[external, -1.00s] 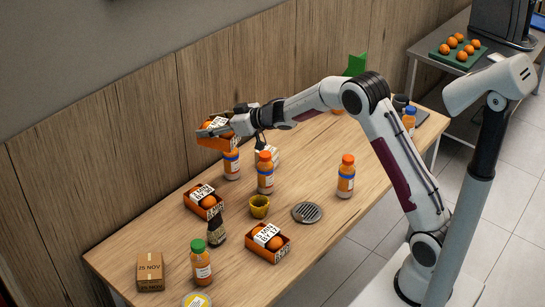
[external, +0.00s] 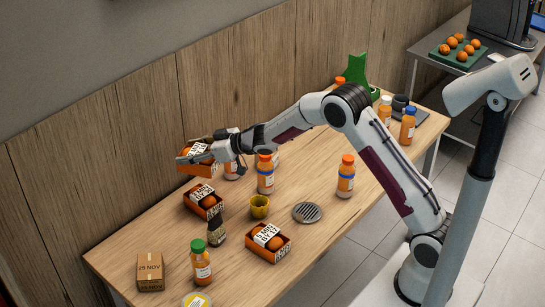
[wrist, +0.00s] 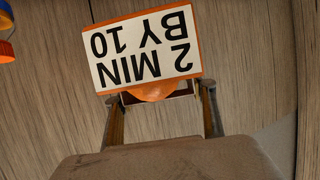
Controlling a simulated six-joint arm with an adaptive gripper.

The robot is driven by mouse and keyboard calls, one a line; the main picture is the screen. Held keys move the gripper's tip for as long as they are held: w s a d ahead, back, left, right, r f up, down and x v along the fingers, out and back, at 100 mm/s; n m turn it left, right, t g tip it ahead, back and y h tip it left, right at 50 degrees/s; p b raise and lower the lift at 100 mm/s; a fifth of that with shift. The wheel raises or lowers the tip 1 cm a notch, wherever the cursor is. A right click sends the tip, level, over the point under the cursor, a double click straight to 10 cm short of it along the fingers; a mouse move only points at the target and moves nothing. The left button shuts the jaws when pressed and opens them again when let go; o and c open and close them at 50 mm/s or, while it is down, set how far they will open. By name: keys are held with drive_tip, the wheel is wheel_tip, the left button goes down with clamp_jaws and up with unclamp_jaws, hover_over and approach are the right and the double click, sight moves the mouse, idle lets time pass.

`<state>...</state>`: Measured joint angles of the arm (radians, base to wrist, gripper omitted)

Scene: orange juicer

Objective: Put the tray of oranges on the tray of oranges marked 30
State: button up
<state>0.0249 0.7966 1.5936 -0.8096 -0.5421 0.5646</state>
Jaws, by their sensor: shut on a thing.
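My gripper (external: 194,157) is shut on an orange tray of oranges (external: 200,170) and holds it above the back left of the table. In the wrist view the held tray's white card (wrist: 145,45) reads "2 MIN BY 10" upside down, with part of an orange (wrist: 152,92) below it between my fingers. A second tray of oranges (external: 204,202) stands on the table below and slightly right of the held one. A third tray of oranges (external: 268,242) stands nearer the front. Both have white cards whose small print I cannot read for certain.
Juice bottles stand right of the held tray (external: 265,178) and farther right (external: 346,178). A dark bottle (external: 216,232) and a yellow cup (external: 259,206) stand between the two trays on the table. A cardboard box (external: 150,272) and a green-capped bottle (external: 201,264) are at front left.

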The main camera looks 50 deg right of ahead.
hover_over(196, 190)
drive_tip(key=shift+a+f, duration=0.15)
drive_tip(key=shift+f, duration=2.95)
drive_tip(key=shift+f, duration=1.85)
drive_tip(key=shift+f, duration=0.1)
drive_tip(key=o, duration=1.3)
